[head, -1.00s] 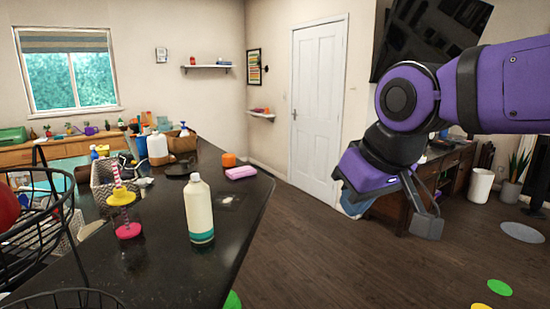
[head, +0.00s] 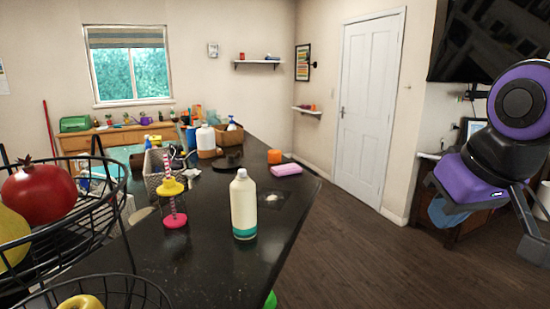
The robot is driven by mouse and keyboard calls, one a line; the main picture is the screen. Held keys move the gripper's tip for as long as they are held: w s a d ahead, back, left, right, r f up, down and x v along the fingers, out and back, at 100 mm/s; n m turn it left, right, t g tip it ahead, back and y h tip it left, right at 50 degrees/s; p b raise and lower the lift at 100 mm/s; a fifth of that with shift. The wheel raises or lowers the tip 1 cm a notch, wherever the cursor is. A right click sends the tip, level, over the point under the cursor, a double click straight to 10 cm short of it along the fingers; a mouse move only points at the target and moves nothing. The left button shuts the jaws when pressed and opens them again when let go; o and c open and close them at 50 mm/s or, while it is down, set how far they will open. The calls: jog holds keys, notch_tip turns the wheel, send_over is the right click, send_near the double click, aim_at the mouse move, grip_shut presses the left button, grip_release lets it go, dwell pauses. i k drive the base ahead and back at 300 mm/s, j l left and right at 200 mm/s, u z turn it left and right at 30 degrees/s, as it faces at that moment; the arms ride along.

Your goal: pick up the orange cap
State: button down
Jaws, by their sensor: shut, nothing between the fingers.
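The orange cap (head: 274,156) sits on the dark countertop (head: 200,280), toward its far right edge, just behind a pink sponge-like block (head: 286,170). My gripper (head: 532,246) is at the right edge of the head view, over the floor and well to the right of the counter. It is shut and empty, far from the cap. Part of my gripper and arm is cut off by the picture edge.
A white bottle with a teal base (head: 243,205) stands in front of the cap. A pink-and-yellow stand (head: 173,203) is left of it. A wire fruit basket (head: 60,235) fills the near left. Several bottles crowd the counter's far end. Open floor lies to the right.

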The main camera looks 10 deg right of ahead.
aim_at(274, 156)
jog(key=i+l+u, duration=0.15)
jog(key=i+l, duration=0.2)
jog(key=i+l+u, duration=0.15)
jog(key=i+l, duration=0.2)
jog(key=i+l+u, duration=0.1)
jog(key=i+l, duration=0.25)
jog(key=i+l+u, duration=0.15)
jog(key=i+l, duration=0.2)
jog(key=l, duration=0.2)
jog(key=i+l+u, duration=0.15)
jog(key=l, duration=0.35)
jog(key=i+l+u, duration=0.15)
jog(key=i+l, duration=0.25)
jog(key=i+l+u, duration=0.15)
jog(key=l, duration=0.5)
jog(key=i+l+u, duration=0.1)
jog(key=i+l, duration=0.2)
jog(key=l, duration=0.3)
